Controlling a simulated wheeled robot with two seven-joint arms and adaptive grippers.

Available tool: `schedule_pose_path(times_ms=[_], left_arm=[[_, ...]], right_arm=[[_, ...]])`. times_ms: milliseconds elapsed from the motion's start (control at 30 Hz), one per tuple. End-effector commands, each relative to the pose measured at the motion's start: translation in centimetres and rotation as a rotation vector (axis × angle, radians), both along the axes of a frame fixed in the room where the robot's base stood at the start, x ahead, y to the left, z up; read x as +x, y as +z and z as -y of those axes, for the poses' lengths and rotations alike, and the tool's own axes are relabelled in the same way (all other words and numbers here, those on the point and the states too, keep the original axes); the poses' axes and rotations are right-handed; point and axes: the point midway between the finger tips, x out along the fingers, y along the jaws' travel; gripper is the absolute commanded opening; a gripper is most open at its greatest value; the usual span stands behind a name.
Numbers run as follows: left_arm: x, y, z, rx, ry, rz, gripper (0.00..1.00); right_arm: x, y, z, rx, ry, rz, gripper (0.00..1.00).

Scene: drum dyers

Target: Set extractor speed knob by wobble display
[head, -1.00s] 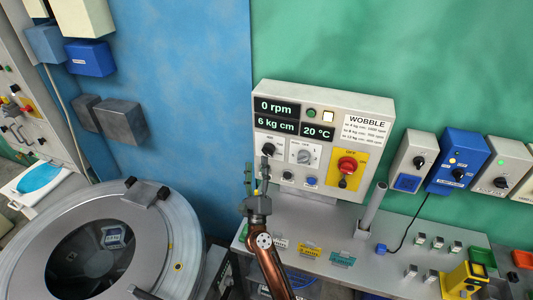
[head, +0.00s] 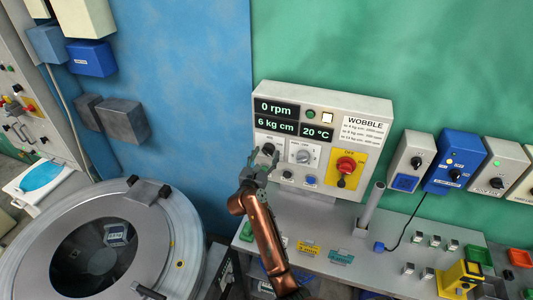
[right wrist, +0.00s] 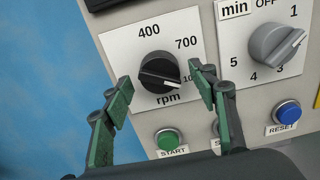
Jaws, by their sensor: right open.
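The control panel (head: 335,112) shows 0 rpm, 6 kg cm and 20 °C on its displays (head: 277,123). Its wobble chart (head: 367,129) seems to list 1000, 700 and 400 rpm by kg cm limits. The black rpm speed knob (right wrist: 160,72) sits on a white plate marked 400, 700 and a partly hidden 10.. label. Its white line appears to point at that hidden label. My right gripper (head: 264,158) is open in front of the knob. In the right wrist view its green-padded fingertips (right wrist: 160,85) are either side of the knob's lower part, apparently not touching it.
The grey timer knob (right wrist: 277,43) is right of the speed knob. Below are the green START button (right wrist: 168,140) and blue RESET button (right wrist: 286,111). A red stop button (head: 346,164) and a grey post (head: 371,205) stand further right. The drum (head: 95,255) is at left.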

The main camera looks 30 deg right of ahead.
Motion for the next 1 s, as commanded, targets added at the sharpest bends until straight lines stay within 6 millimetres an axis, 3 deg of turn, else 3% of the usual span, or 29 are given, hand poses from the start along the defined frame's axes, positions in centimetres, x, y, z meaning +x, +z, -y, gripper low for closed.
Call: schedule_pose_path(times_ms=[333, 933, 1000], left_arm=[[0.03, 0.08, 0.0, 0.0, 0.0, 0.0, 0.4], [0.02, 0.08, -0.03, 0.0, 0.001, 0.0, 0.4], [0.01, 0.09, -0.03, 0.0, 0.001, 0.0, 0.4]], right_arm=[[0.37, -0.01, 0.4, -0.001, 0.001, 0.0, 0.53], [0.35, 0.0, 0.38, -0.001, 0.001, 0.0, 0.13], [0.35, 0.0, 0.38, -0.001, 0.001, 0.0, 0.12]])
